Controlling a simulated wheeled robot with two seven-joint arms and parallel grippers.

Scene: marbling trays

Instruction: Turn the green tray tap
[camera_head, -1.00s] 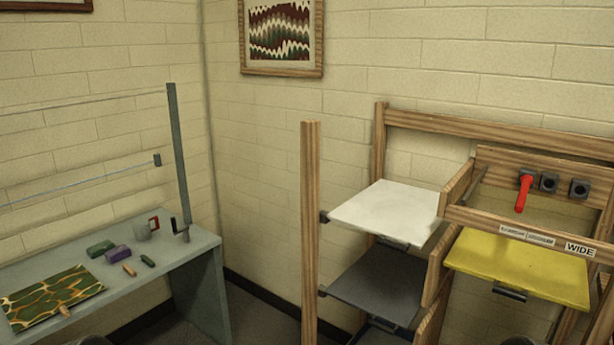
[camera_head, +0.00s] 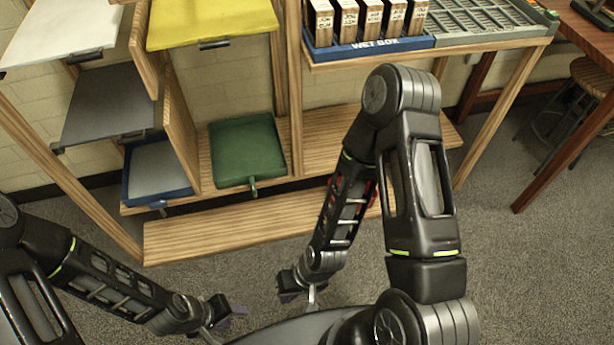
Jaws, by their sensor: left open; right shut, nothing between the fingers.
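The green tray (camera_head: 247,128) sits on the low wooden shelf of the rack. My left gripper (camera_head: 232,312) is open and empty, low in front of the rack, well short of the tap. My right gripper (camera_head: 290,291) is shut with nothing visible in it, below and to the right of the tap. Both grippers are apart from the tray. The finger details are small and dark.
A blue tray (camera_head: 128,188) stands left of the green tray, past a wooden divider (camera_head: 181,130). A yellow board (camera_head: 210,20) and a grey board (camera_head: 105,105) are above. A wooden plank (camera_head: 215,235) runs in front. A blue wet box (camera_head: 370,46) is at upper right.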

